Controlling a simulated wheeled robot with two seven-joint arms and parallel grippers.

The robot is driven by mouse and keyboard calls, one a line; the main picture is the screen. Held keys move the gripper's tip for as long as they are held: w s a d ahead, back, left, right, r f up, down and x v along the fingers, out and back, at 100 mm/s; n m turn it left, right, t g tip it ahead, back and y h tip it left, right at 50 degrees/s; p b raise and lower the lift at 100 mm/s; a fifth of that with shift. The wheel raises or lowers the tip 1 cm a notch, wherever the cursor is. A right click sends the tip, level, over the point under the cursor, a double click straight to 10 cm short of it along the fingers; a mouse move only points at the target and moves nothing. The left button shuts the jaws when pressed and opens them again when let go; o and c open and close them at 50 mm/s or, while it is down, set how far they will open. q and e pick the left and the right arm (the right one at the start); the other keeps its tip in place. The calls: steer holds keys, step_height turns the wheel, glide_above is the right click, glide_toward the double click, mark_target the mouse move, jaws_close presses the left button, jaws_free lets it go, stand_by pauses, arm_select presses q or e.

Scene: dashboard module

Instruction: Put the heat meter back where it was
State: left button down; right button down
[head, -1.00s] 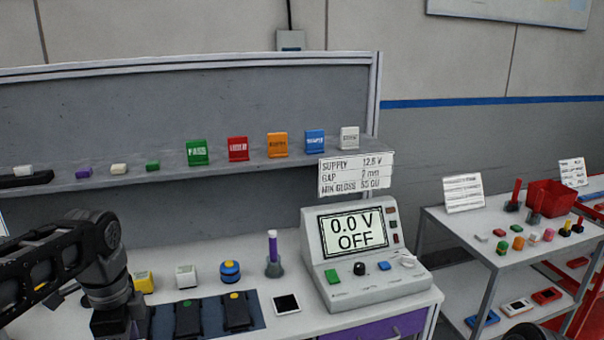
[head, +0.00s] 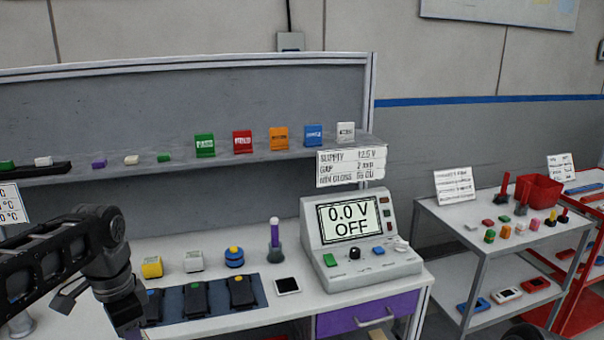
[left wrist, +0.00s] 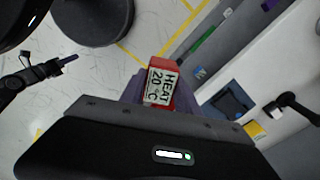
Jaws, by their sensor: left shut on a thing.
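The heat meter (left wrist: 160,82) is a small red block with a white face reading HEAT 20 °C in the left wrist view. My left gripper (left wrist: 158,92) is shut on it, with purple fingers on both sides. In the head view my left gripper (head: 128,325) is at the bottom left, in front of the bench; its fingertips and the meter are hidden or cut off there. My right gripper (left wrist: 68,59) shows small at the left of the left wrist view, away from the meter; its jaw opening is too small to tell.
The bench holds a dark blue mat (head: 264,297) with several black devices, and a console (head: 350,245) reading 0.0 V OFF. A shelf (head: 270,154) with coloured cards is above. A white side table (head: 460,223) at right has small parts on top and meter-like devices (head: 507,295) below.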

arm_select(q)
steer(key=w+d+f+n, duration=0.8)
steer(key=d+f, duration=0.4)
steer(key=f, duration=0.1)
steer(key=shift+w+d+n, duration=0.25)
steer(key=shift+w+n, duration=0.05)
steer(key=shift+w, duration=0.05)
steer(key=shift+a, duration=0.1)
stand_by(1.1)
